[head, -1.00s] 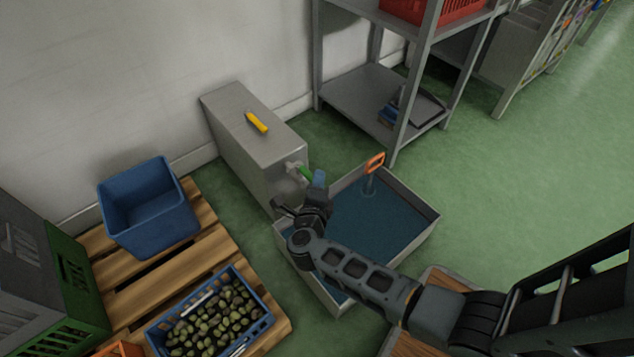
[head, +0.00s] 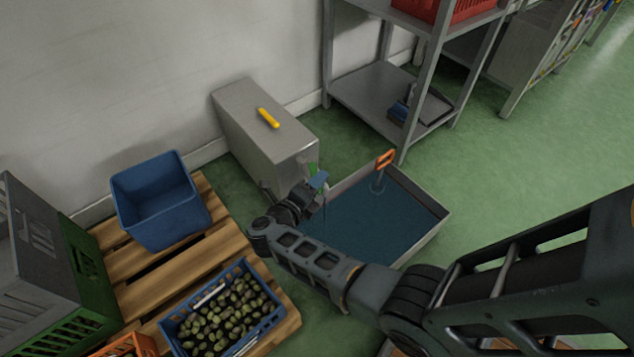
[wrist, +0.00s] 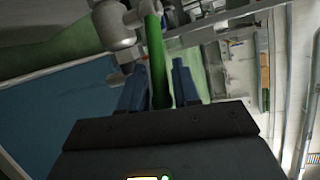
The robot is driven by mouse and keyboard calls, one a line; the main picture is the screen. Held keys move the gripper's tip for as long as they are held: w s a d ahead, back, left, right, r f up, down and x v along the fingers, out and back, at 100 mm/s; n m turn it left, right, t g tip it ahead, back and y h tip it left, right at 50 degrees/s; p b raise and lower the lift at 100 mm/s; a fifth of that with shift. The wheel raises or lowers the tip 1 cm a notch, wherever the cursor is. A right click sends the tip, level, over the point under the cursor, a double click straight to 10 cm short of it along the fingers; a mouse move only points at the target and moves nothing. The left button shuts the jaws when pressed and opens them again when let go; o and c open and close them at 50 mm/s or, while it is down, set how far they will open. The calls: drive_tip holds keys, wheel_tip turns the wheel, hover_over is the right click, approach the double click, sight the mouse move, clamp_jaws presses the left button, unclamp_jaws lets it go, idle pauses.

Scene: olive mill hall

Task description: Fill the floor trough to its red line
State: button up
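The floor trough (head: 432,232) is a grey, low, open tray holding dark blue water. I cannot make out a red line on it. A steel box (head: 262,122) stands behind it, with a tap on its front that shows grey in the wrist view (wrist: 115,25). The tap's green lever (head: 313,168) also shows in the wrist view (wrist: 157,60). My gripper (head: 318,182) is at the tap, with its blue fingers (wrist: 160,85) close on both sides of the lever, apparently shut on it. My arm hides the trough's near left part. Whether water runs is unclear.
An orange-handled rod (head: 385,158) stands in the trough's far corner. A yellow object (head: 268,118) lies on the steel box. Left are a pallet (head: 222,245), a blue bin (head: 155,205) and an olive crate (head: 175,330). A shelf rack (head: 375,92) stands behind; the right floor is clear.

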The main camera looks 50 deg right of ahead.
drive_tip(key=shift+o, duration=0.8)
drive_tip(key=shift+a+r, duration=0.1)
drive_tip(key=shift+a, duration=0.15)
drive_tip(key=p+v, duration=0.2)
drive_tip(key=v, duration=0.5)
drive_tip(key=shift+a, duration=0.15)
drive_tip(key=shift+s, duration=0.1)
